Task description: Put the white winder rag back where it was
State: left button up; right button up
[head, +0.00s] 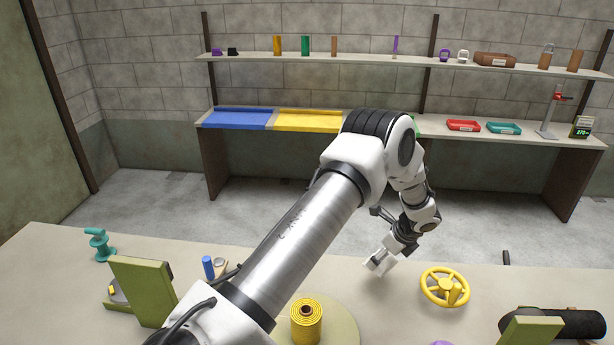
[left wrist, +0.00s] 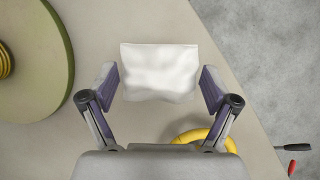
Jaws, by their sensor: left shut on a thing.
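The white rag (head: 380,263) is in my left gripper, near the far edge of the table, to the left of the yellow handwheel. In the left wrist view the rag (left wrist: 160,72) spans between the two fingers, rumpled, with the bare table and its edge behind it. My left gripper (left wrist: 159,88) is shut on it. Whether the rag touches the table or hangs above it I cannot tell. My right gripper is not in view.
A yellow handwheel (head: 431,287) lies right of the rag. A round olive-rimmed disc (head: 346,325) bears a yellow spool (head: 306,325). A black roll (head: 580,322) lies at the right. A teal fixture (head: 100,245) and blue cylinder (head: 208,267) stand left. Shelves line the back wall.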

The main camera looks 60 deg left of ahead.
pick_arm(q)
jog(key=s+a+r+n+g, duration=0.1)
jog(key=s+a+r+n, duration=0.2)
jog(key=s+a, duration=0.8)
jog(key=shift+s+a+r+n+g+h+p, duration=0.25)
jog(key=shift+a+n+h+p, duration=0.2)
jog(key=shift+a+n, duration=0.6)
jog(key=s+a, duration=0.1)
jog(key=s, duration=0.1)
jog(key=s+a+n, duration=0.1)
jog(key=s+a, duration=0.1)
jog(key=s, duration=0.1)
jog(key=s+a+n, duration=0.1)
jog(key=s, duration=0.1)
jog(key=shift+s+a+f+g+h+p, duration=0.25)
jog(key=shift+a+g+p, duration=0.05)
jog(key=shift+g+p, duration=0.1)
jog(key=shift+n, duration=0.45)
jog(key=f, duration=0.6)
jog(key=f+b, duration=0.1)
jog(key=f, duration=0.3)
jog(key=shift+s+a+f, duration=0.1)
jog(key=shift+s, duration=0.3)
jog(key=shift+w, duration=0.1)
jog(key=shift+f, duration=0.15)
jog(key=o, duration=0.8)
